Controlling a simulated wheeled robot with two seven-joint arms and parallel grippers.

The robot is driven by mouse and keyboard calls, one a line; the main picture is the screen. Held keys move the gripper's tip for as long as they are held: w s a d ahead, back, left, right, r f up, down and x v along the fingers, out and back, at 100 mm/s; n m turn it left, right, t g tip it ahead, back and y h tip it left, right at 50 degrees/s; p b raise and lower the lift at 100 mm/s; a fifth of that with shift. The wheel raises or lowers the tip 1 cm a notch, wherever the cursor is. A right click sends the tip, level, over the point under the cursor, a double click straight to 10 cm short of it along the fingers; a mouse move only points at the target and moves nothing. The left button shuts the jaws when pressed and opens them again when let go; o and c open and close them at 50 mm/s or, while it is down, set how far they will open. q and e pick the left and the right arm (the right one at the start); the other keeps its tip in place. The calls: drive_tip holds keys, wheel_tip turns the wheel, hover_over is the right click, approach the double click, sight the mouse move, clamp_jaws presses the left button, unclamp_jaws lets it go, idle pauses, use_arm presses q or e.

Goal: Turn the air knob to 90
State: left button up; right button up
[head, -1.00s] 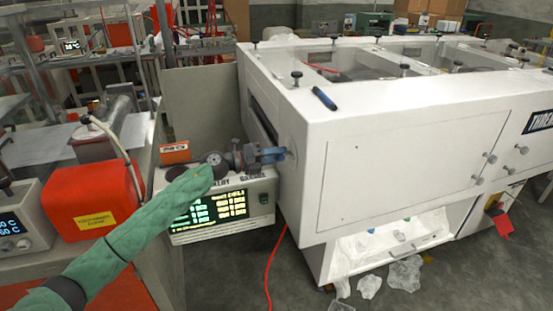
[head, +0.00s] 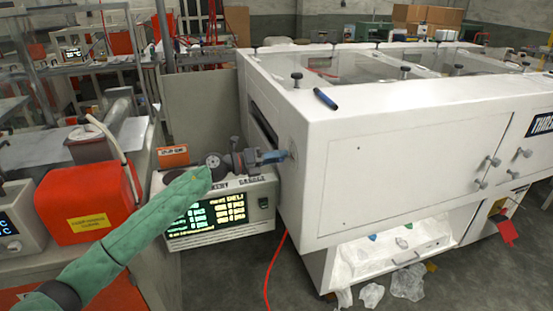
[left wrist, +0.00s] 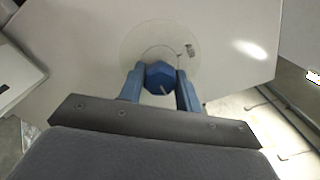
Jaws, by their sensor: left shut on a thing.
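The air knob (left wrist: 160,76) is a blue faceted knob with a pale pointer line, in the left wrist view. It sits on a round clear dial plate (left wrist: 134,45) on the white cabinet's end wall. The pointer line slants toward the lower right in that view. My left gripper (left wrist: 161,84) has its two blue fingers on either side of the knob and is shut on it. In the head view my left gripper (head: 273,156) reaches the dial plate (head: 292,144) from the left and hides the knob. Dial numbers are too small to read. My right gripper is not in view.
The white cabinet (head: 400,150) fills the right side, with a blue marker (head: 325,98) on top. Below my left arm stands a box with lit displays (head: 222,212). A red container (head: 85,200) stands at left. A red cable (head: 272,265) runs down to the floor.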

use_arm(q)
drive_tip(key=shift+s+f, duration=0.1)
drive_tip(key=shift+f, duration=0.15)
drive_tip(key=o, duration=0.8)
drive_tip(key=shift+o, duration=0.8)
drive_tip(key=shift+r, duration=0.15)
